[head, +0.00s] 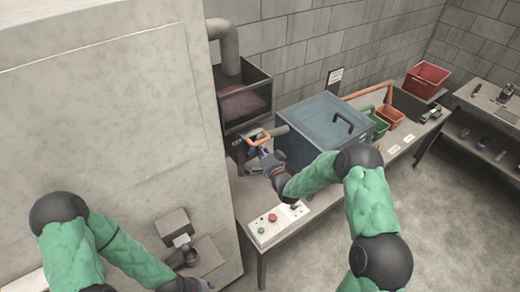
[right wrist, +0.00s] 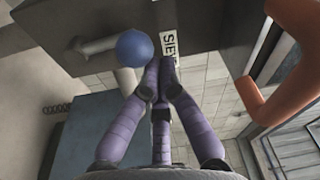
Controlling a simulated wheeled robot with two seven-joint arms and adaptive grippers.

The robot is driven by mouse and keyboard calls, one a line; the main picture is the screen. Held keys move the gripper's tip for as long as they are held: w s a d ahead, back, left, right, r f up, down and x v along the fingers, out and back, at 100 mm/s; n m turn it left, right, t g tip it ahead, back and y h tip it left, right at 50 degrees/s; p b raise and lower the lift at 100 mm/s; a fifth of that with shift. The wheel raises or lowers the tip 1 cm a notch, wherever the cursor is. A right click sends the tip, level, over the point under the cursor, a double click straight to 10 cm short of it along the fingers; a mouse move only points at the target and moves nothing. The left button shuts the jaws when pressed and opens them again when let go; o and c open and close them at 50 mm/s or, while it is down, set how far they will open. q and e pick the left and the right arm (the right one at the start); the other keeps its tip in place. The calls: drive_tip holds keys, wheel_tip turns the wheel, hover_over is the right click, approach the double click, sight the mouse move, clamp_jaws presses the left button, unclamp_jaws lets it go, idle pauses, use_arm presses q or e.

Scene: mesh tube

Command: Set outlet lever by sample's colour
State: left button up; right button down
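A blue ball knob (right wrist: 134,48) on a grey rod shows in the right wrist view, near a white label (right wrist: 168,42) reading roughly "SIE". My right gripper (right wrist: 160,66) has its purple fingertips drawn together, just right of the knob; nothing is seen between them. In the head view my right gripper (head: 262,152) is just below an orange handle (head: 258,140) on the grey machine. A small cup (head: 190,256) with dark reddish contents sits under a spout (head: 181,240) at lower left. My left gripper (head: 200,285) is at the bottom edge, partly cut off, near the cup.
A blue-lidded bin (head: 318,125) stands right of my right gripper. A control panel (head: 275,222) with red and green buttons lies in front. Green and orange baskets (head: 389,116) and a red crate (head: 427,78) stand farther along. The floor (head: 440,220) at right is clear.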

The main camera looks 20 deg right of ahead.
sight(250, 151)
drive_tip(key=a+n+b, duration=0.1)
drive_tip(key=n+b, duration=0.1)
drive_tip(key=b, duration=0.1)
drive_tip(key=s+a+n+b, duration=0.1)
drive_tip(key=a+n+b, duration=0.1)
drive_tip(key=b, duration=0.1)
drive_tip(key=shift+f+y+b, duration=0.15)
drive_tip(key=shift+y+b, duration=0.25)
use_arm(q)
wheel_tip(250, 151, down, 9)
drive_tip(key=b, duration=0.1)
drive_tip(key=shift+r, duration=0.15)
use_arm(e)
drive_tip(key=shift+s+a, duration=0.2)
drive_tip(key=shift+a, duration=0.15)
drive_tip(key=shift+r, duration=0.2)
